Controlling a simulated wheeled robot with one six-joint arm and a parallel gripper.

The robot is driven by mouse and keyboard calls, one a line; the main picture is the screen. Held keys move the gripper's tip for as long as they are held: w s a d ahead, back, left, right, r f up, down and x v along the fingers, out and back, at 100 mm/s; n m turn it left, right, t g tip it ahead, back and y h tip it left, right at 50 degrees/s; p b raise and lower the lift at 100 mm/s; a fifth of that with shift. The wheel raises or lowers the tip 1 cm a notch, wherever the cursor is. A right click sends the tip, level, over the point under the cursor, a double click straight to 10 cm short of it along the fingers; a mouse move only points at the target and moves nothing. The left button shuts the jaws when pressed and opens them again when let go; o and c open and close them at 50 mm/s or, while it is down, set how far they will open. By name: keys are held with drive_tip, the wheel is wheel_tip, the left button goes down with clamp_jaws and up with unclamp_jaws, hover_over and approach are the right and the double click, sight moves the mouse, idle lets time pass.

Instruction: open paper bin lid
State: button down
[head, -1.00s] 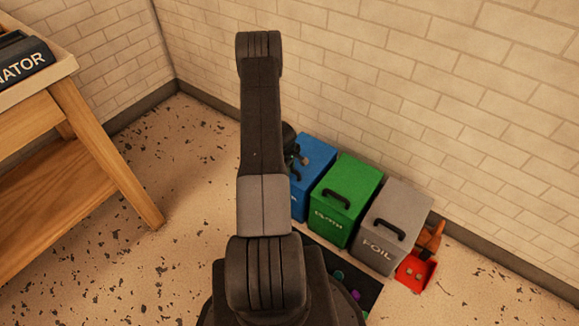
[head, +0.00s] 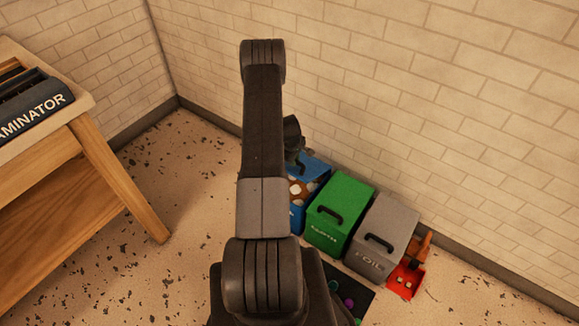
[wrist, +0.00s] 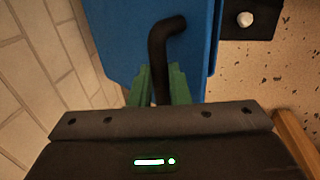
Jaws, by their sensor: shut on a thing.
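The blue bin (head: 297,215) stands at the left end of a row of bins against the wall, partly hidden behind my arm. Its blue lid (head: 312,166) is tilted up, and brown and white contents show in the opening. In the wrist view, the green fingers of my gripper (wrist: 160,84) are shut on the bent black lid handle (wrist: 165,38), with the blue lid (wrist: 115,40) beyond. In the head view, my gripper (head: 297,150) is at the lid, mostly hidden by the arm. The blue bin's label is hidden.
A green bin (head: 345,196) and a grey FOIL bin (head: 392,222) stand to the right, both lids closed. A red dustpan (head: 406,278) lies beside the grey bin. A dark mat (head: 352,297) is in front. A wooden table (head: 95,130) stands at left, with clear floor between.

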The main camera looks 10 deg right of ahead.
drive_tip(key=w+d+r+b, duration=0.3)
drive_tip(key=w+d+b, duration=0.1)
drive_tip(key=w+d, duration=0.2)
drive_tip(key=w+d+r+b, duration=0.4)
drive_tip(key=w+d, duration=0.3)
drive_tip(key=shift+d, duration=0.35)
drive_tip(key=shift+w+r, duration=0.1)
drive_tip(key=c, duration=1.4)
unclamp_jaws()
drive_tip(key=shift+o, duration=0.2)
drive_tip(key=shift+w+r, duration=0.1)
